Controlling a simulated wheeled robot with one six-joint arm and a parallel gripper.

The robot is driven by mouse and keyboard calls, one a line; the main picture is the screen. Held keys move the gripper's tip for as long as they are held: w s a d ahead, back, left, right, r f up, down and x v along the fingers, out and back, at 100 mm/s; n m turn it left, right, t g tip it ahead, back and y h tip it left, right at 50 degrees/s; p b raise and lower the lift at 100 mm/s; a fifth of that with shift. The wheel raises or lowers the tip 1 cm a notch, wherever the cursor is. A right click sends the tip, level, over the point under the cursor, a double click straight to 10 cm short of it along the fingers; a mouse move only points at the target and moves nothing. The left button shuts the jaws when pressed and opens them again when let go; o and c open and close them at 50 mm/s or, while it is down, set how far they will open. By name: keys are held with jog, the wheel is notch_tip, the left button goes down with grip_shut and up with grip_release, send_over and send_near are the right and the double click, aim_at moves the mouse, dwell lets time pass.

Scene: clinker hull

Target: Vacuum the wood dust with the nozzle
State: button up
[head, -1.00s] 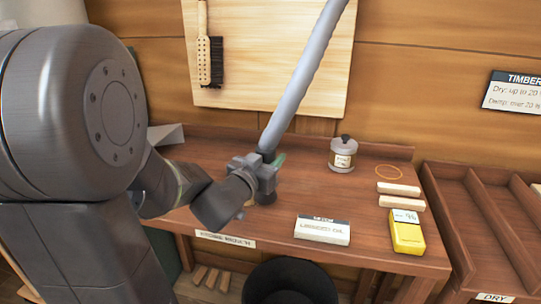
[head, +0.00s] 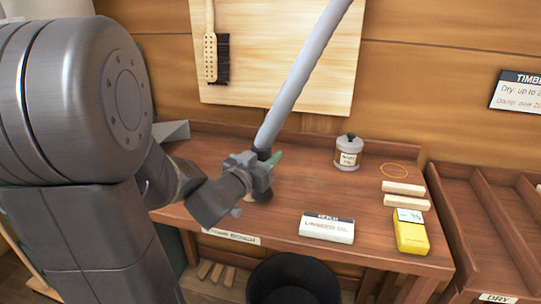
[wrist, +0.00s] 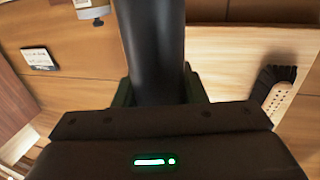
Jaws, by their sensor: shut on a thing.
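My gripper (head: 262,172) is shut on the nozzle (head: 264,190), a dark tube whose lower end is close to the workbench (head: 305,187) top. A grey hose (head: 300,80) runs from it up to the right and out of view. In the wrist view the dark nozzle tube (wrist: 152,50) stands between the fingers. A small tan patch (head: 248,198), perhaps the wood dust, shows beside the nozzle's foot; my gripper and the nozzle hide part of that area. I cannot tell whether the nozzle touches the bench.
A linseed oil block (head: 327,229), a lidded jar (head: 348,153), two pale wood blocks (head: 404,188), an orange ring (head: 394,170) and a yellow meter (head: 411,235) lie to the right. A brush (head: 216,55) hangs behind. A black bin (head: 293,280) stands below the front edge.

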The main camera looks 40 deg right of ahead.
jog(key=w+a+p, duration=0.3)
jog(key=w+a, duration=0.5)
jog(key=w, duration=0.2)
jog(key=shift+a, duration=0.25)
dwell(1.5)
jog(key=shift+r+p, duration=0.1)
jog(key=shift+p, duration=0.2)
notch_tip(320, 180, up, 8)
jog(key=p, duration=0.7)
dwell(0.5)
